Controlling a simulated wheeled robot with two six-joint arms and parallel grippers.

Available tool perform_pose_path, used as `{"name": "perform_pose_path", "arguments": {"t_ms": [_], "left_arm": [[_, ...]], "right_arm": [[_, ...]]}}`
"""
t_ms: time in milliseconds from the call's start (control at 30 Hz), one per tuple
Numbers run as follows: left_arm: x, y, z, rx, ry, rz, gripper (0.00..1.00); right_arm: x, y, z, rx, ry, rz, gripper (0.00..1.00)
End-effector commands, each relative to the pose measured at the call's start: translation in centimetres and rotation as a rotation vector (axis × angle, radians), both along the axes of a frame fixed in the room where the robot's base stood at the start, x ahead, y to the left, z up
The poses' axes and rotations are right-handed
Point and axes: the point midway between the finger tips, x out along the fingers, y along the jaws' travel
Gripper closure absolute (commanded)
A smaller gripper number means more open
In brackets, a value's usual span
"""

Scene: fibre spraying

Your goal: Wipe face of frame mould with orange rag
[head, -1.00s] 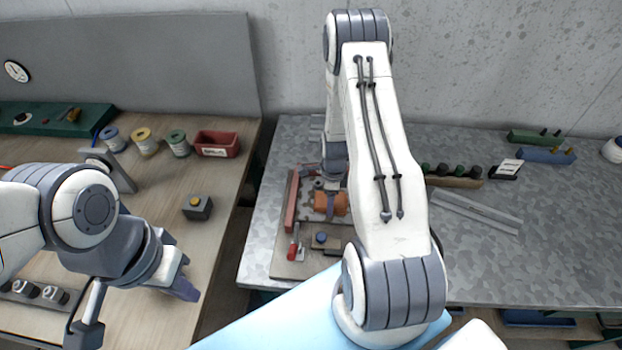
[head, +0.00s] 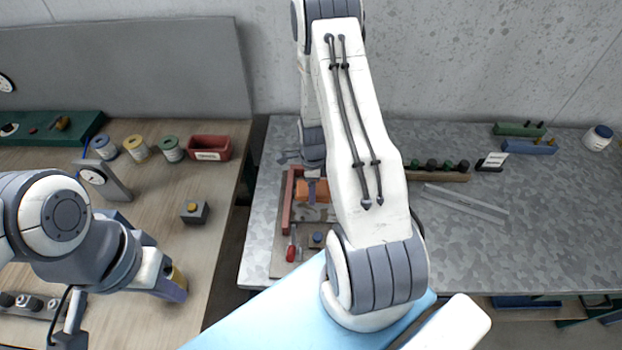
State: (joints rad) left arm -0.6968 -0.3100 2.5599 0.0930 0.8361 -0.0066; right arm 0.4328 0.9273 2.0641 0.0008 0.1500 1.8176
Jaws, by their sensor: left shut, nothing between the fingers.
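The orange rag (head: 325,191) is at the far end of a brown, plate-like work area on the metal table. My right gripper (head: 312,194) reaches down over the rag with its fingers against the rag's middle, and appears shut on it. What I take for the frame mould (head: 287,205) shows a reddish-brown bar along its left side. Its right part is hidden behind my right arm, so contact between rag and face cannot be made out. My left gripper (head: 172,289) is shut and empty over the wooden bench at left.
A red-handled tool (head: 291,248) and a blue-topped item (head: 317,239) lie in front of the rag. Spools and a red bin (head: 209,148) stand on the bench.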

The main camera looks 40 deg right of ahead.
Motion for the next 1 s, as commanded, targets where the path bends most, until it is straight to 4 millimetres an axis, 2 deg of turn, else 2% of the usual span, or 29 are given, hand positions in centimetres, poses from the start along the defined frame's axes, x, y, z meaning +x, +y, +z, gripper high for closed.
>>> {"name": "perform_pose_path", "arguments": {"t_ms": [33,233,800,900,1000], "left_arm": [[0.0,0.0,0.7,0.000,0.000,0.001,1.00],[0.0,0.0,1.6,0.000,0.000,0.002,1.00],[0.0,0.0,1.6,0.000,0.000,0.002,1.00],[0.0,0.0,1.0,0.000,0.000,0.002,1.00],[0.0,0.0,-0.7,0.000,0.000,0.002,1.00]], "right_arm": [[0.0,0.0,0.9,-0.001,-0.001,0.000,0.73],[0.0,0.0,2.1,0.001,0.001,0.000,0.73],[0.0,0.0,2.2,0.000,0.000,0.000,0.73],[0.3,0.3,2.0,-0.001,-0.001,0.041,0.73],[1.4,1.2,1.8,-0.002,-0.005,0.182,0.73]]}}
